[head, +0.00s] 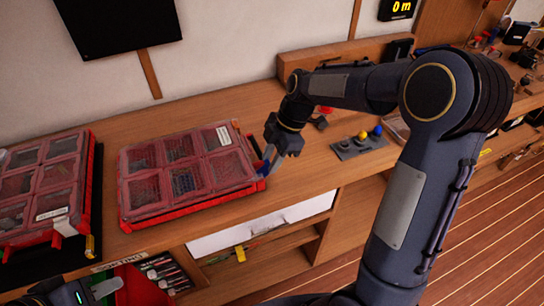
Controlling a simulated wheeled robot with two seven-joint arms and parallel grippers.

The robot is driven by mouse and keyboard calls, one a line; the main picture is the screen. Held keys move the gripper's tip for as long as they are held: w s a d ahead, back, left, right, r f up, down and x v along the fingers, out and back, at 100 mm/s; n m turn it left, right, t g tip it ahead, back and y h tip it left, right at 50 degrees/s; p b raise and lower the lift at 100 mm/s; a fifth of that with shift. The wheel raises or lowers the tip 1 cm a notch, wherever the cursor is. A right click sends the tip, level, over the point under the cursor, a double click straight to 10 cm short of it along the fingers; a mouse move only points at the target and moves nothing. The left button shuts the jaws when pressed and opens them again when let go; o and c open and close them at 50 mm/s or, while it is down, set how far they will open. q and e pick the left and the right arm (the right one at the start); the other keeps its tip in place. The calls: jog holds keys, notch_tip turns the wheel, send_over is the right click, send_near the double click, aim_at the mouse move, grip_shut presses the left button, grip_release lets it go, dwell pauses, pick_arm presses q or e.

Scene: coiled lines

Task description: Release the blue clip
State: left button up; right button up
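A red organizer case (128,212) with a clear lid over several compartments lies on the wooden bench. A small blue clip (262,171) shows at its right edge, partly hidden by my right gripper. My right gripper (271,160) points down at this edge, its fingertips at or very near the clip. Whether it grips the clip is too small to tell. My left gripper (106,288) is low at the bottom left, in front of the bench and away from the case. Its finger opening is not clear.
A second red case (40,237) lies at the left on a dark tray. A grey panel (358,146) with coloured knobs stands right of my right gripper. Below the bench are a white drawer (262,224) and open shelves. Bare bench top lies behind the middle case.

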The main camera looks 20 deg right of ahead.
jog(key=c, duration=0.4)
jog(key=shift+d+f+b, duration=0.2)
jog(key=shift+f+b, duration=0.2)
jog(key=shift+b, duration=0.4)
jog(key=shift+c, duration=0.2)
jog(key=shift+d+y+b, duration=0.1)
jog(key=shift+y+b, duration=0.3)
jog(key=shift+r, duration=0.2)
jog(key=o, duration=1)
